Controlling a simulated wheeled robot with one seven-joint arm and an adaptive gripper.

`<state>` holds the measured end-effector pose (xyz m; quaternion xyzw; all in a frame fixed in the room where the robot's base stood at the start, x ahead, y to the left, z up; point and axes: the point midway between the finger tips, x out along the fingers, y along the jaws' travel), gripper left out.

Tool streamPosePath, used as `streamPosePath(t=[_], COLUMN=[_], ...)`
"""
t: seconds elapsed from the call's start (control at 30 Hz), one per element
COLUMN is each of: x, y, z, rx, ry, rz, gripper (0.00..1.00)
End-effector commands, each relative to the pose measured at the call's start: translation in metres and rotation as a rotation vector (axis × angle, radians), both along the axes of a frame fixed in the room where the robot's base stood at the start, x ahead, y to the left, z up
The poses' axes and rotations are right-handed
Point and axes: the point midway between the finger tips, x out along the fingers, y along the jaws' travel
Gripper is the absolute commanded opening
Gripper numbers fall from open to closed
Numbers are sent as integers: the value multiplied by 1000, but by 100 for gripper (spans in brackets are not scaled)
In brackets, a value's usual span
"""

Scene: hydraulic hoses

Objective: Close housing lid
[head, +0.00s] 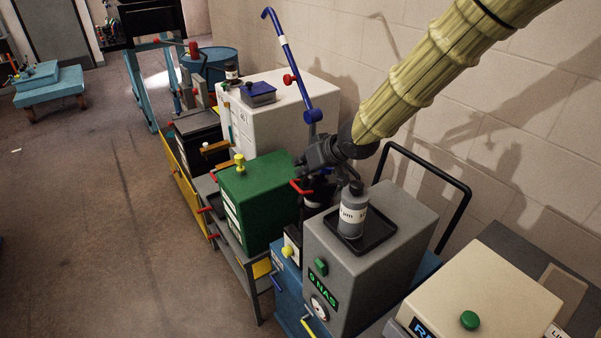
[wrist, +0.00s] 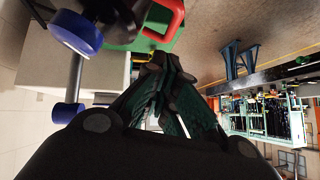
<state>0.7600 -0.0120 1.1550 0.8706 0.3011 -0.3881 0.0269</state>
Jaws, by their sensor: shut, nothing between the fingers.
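A green box-shaped housing (head: 258,196) with a yellow knob on top stands in the middle of the row of machines. A red handle (head: 301,187) shows at its right side; a red handle on a green part also shows in the wrist view (wrist: 176,22). I cannot clearly tell which part is the lid or how far it is open. My gripper (head: 303,170) is just above and beside the red handle, at the right edge of the green box. In the wrist view its fingers (wrist: 162,62) are together and empty, near the handle; contact cannot be told.
A grey box with a black tray (head: 372,236) and a bottle (head: 353,210) stands close at the right. A white cabinet (head: 275,118) with a tall blue lever (head: 290,62) stands behind the green box.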

Motion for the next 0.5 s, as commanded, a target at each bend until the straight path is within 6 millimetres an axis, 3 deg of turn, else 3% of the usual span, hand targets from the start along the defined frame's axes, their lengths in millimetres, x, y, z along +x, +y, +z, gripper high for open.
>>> streamPosePath(t=[0.5], x=[-3], y=[4], z=[-27], rx=[-1], ry=[-1], rz=[0], gripper=[0])
